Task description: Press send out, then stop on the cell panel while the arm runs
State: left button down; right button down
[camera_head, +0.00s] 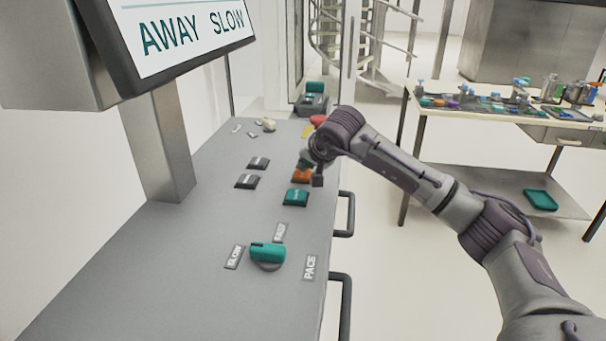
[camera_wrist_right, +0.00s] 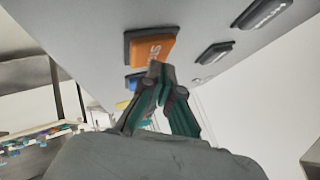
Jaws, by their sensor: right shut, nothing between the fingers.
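The cell panel (camera_head: 190,270) is a grey sloping top with labelled buttons. An orange button (camera_head: 301,175) sits near its right edge, partly covered by my right gripper (camera_head: 317,179). In the wrist view the orange button (camera_wrist_right: 150,50) carries partly hidden white lettering. My right gripper (camera_wrist_right: 160,72) is shut and empty, its fingertips at the orange button's edge; I cannot tell whether they touch. A teal button (camera_head: 296,197) lies just nearer than the orange one. The screen (camera_head: 190,30) reads "AWAY SLOW". My left gripper is out of view.
Two dark buttons (camera_head: 258,163) (camera_head: 246,181) lie left of the orange one. A teal knob (camera_head: 267,253) sits nearer, among labels including SLOW and PACE. A red knob (camera_head: 317,120) is beyond my wrist. Handles (camera_head: 345,215) line the right edge. A cluttered table (camera_head: 500,115) stands right.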

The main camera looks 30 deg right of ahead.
aim_at(305, 174)
jog(key=shift+f+b, duration=0.4)
jog(key=shift+f, duration=0.15)
dwell(0.6)
jog(key=shift+r+p, duration=0.7)
jog(key=shift+r, duration=0.25)
jog(key=shift+r, duration=0.1)
notch_tip(305, 174, up, 5)
jog(key=p, duration=0.3)
dwell(0.5)
